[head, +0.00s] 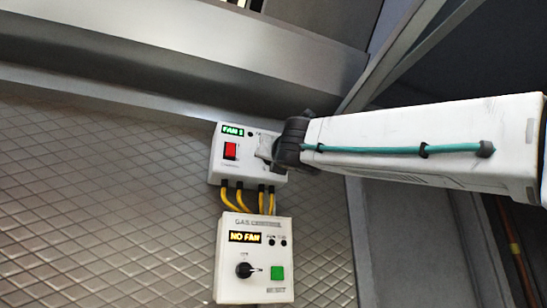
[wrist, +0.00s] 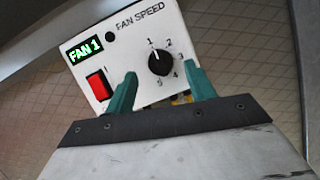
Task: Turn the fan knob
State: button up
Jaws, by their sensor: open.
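The fan knob (wrist: 163,61) is a round black dial with a white mark on a white fan speed box (wrist: 128,30). Its mark points up, close to the 1 on a scale of 1 to 5. The box's green display reads FAN 1, and a red switch (wrist: 97,86) sits at its left. In the wrist view my gripper (wrist: 160,70) is open, its teal fingers on either side of the knob; contact cannot be told. In the head view the fan box (head: 217,164) is on the wall, and my gripper (head: 266,149) and arm hide the knob.
Below the fan box, yellow cables (head: 239,196) run to a white gas box (head: 228,284) with a NO FAN display, a black knob (head: 244,270) and a green button (head: 277,273). A metal hood edge (head: 130,75) runs above. The tiled wall at left is clear.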

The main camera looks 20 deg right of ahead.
jog(key=x, duration=0.2)
jog(key=shift+w, duration=0.3)
jog(key=c, duration=1)
